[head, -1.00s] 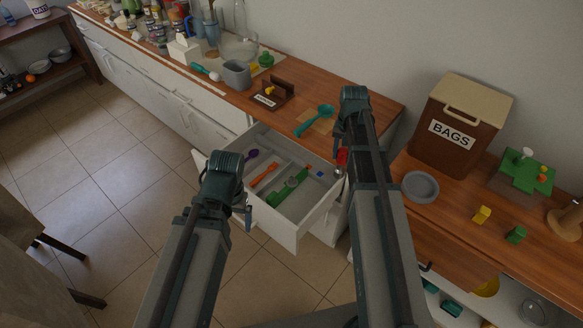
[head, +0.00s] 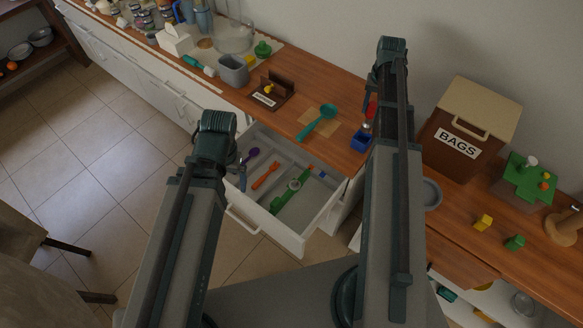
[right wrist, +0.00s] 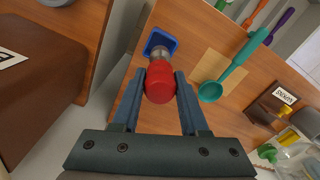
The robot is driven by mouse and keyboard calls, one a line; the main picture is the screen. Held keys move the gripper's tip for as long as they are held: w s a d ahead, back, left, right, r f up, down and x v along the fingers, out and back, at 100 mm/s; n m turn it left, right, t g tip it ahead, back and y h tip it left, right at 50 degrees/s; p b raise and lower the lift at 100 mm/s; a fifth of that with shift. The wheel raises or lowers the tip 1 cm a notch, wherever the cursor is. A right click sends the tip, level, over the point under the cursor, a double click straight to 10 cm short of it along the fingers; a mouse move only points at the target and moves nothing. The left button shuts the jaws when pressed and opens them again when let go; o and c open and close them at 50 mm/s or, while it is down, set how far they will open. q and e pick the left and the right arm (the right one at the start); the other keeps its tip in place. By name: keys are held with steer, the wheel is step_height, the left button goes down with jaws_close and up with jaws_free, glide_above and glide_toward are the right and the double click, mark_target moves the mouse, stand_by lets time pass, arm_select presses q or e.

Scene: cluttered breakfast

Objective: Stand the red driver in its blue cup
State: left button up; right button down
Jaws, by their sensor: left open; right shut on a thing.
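The red driver (head: 372,106) is upright, its red handle (right wrist: 160,84) between the fingers of my right gripper (right wrist: 160,76), which is shut on it. Its grey metal lower part points down over the blue cup (head: 361,141). In the right wrist view the blue cup (right wrist: 152,41) shows just beyond the driver, overlapped by the metal part. I cannot tell whether the tip is inside the cup or above it. The cup stands on the wooden counter near its front edge.
The open drawer (head: 295,240) holds orange, green and purple utensils. A teal ladle (head: 318,122) lies left of the cup. A brown BAGS box (head: 462,135) and a grey bowl (head: 431,192) are on the right. A napkin holder (head: 272,92) stands further back.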

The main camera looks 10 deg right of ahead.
mark_target(367, 124)
steer(key=shift+f+b, duration=1.45)
steer(key=shift+b, duration=0.05)
stand_by(0.7)
steer(key=shift+f+b, duration=1.4)
steer(key=shift+b, duration=0.05)
steer(key=shift+f+b, duration=1.25)
steer(key=shift+f, duration=0.05)
steer(key=shift+c, duration=1.7)
jaws_free()
steer(key=shift+r, duration=0.2)
step_height(367, 124, up, 14)
steer(key=p, duration=1.4)
steer(key=shift+f, duration=0.2)
